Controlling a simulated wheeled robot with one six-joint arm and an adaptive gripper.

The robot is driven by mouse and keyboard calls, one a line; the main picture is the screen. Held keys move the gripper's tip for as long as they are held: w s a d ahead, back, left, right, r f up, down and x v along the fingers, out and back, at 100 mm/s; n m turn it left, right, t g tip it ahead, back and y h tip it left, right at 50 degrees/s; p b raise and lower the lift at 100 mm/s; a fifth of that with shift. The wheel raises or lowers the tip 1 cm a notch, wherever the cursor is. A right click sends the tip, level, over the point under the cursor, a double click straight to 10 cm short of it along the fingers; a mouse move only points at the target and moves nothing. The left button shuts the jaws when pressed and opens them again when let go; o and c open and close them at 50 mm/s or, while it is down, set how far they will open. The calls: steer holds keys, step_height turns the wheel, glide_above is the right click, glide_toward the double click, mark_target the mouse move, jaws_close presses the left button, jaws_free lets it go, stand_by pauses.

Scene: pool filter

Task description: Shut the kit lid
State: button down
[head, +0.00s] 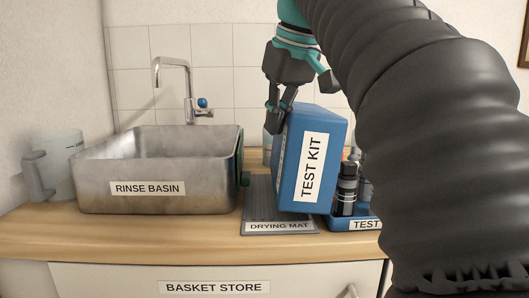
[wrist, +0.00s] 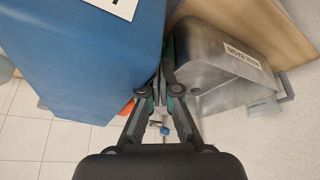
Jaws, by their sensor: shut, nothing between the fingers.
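The blue kit lid (head: 322,150), labelled TEST KIT, stands open and steeply raised at the left of the kit base (head: 363,224). Dark bottles (head: 346,188) stand in the base, whose right part is hidden behind my arm. My gripper (head: 275,122) is shut and empty, pointing down at the upper left edge of the lid. In the wrist view the lid's blue face (wrist: 95,60) fills the upper left, close beside my fingertips (wrist: 168,72). I cannot tell whether they touch it.
A grey drying mat (head: 258,208) lies at the lid's left. The steel rinse basin (head: 150,170) with a tap (head: 188,85) stands further left, and a grey jug (head: 58,165) at the far left. The tiled wall is close behind. The counter's front strip (head: 130,245) is clear.

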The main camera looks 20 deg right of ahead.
mark_target(319, 113)
steer(key=shift+s+d+r+p, duration=0.2)
steer(key=shift+d+r+p, duration=0.1)
steer(key=shift+d+p, duration=0.15)
steer(key=shift+s+d+r+p, duration=0.15)
steer(key=shift+d+r+p, duration=0.15)
steer(key=shift+d, duration=0.45)
steer(key=shift+r, duration=0.1)
steer(key=shift+s+d+r, duration=0.25)
steer(key=shift+d, duration=0.4)
steer(key=shift+s+d+r, duration=0.2)
steer(key=shift+d, duration=0.4)
steer(key=shift+s+d, duration=0.1)
steer(key=shift+d, duration=0.3)
steer(key=shift+s+d+r, duration=0.15)
steer(key=shift+s+d, duration=0.05)
steer(key=shift+d, duration=0.3)
steer(key=shift+s+d+r, duration=0.1)
steer(key=shift+s+d, duration=0.05)
steer(key=shift+d, duration=0.3)
